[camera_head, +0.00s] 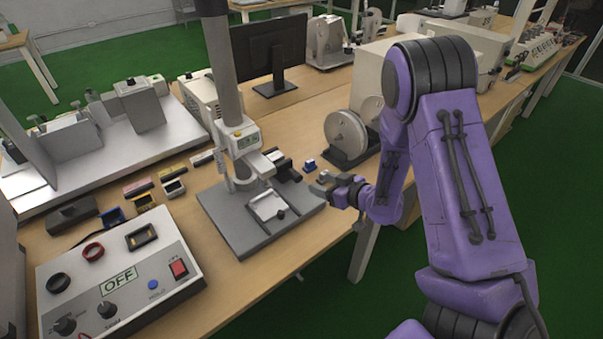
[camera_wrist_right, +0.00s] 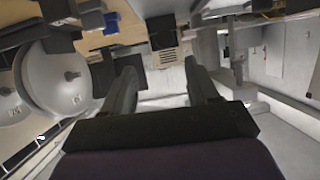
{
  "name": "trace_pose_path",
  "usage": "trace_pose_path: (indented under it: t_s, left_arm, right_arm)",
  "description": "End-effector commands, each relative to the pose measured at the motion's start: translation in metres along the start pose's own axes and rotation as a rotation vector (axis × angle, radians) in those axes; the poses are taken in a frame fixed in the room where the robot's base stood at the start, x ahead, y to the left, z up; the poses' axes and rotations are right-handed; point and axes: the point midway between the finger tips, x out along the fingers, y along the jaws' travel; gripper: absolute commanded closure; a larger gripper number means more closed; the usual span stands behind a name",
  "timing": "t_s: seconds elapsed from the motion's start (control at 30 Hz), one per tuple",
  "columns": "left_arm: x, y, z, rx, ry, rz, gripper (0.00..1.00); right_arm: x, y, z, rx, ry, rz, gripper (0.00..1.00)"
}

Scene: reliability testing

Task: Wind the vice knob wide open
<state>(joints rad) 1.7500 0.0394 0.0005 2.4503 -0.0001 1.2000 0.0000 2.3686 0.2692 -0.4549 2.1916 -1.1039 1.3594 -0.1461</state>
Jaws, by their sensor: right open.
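A small pale vice (camera_head: 267,206) sits on the grey base plate of the upright test stand in the head view. A small dark knob (camera_head: 281,214) shows at its near right side. My right gripper (camera_head: 321,187) is just to the right of the stand's base, apart from the knob, with its arm coming in from the right. In the right wrist view the two dark fingers of my right gripper (camera_wrist_right: 160,68) stand apart with nothing between them. I cannot make out the knob for certain in that view. My left gripper is not in view.
The stand's column (camera_head: 218,65) and its head (camera_head: 243,140) rise behind the vice. A wheel-shaped device (camera_head: 346,135) and a small blue block (camera_head: 309,165) are behind my right gripper. A control box with an OFF label (camera_head: 118,280) stands at front left. Bare wooden table (camera_head: 262,275) lies in front.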

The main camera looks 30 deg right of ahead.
Motion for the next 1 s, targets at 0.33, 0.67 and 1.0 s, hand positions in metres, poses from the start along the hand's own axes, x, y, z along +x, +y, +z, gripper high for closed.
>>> trace_pose_path:
  t_s: [0.33,0.67,1.0]
  left_arm:
    - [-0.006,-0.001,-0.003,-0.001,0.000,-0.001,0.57]
    - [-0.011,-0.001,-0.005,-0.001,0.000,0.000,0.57]
    - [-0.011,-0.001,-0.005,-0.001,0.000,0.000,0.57]
  right_arm:
    - [0.047,-0.004,0.000,0.089,-0.003,-0.013,0.41]
    - [0.102,-0.004,0.000,0.089,-0.002,-0.011,0.41]
    - [0.107,-0.004,0.001,0.091,-0.001,-0.011,0.54]
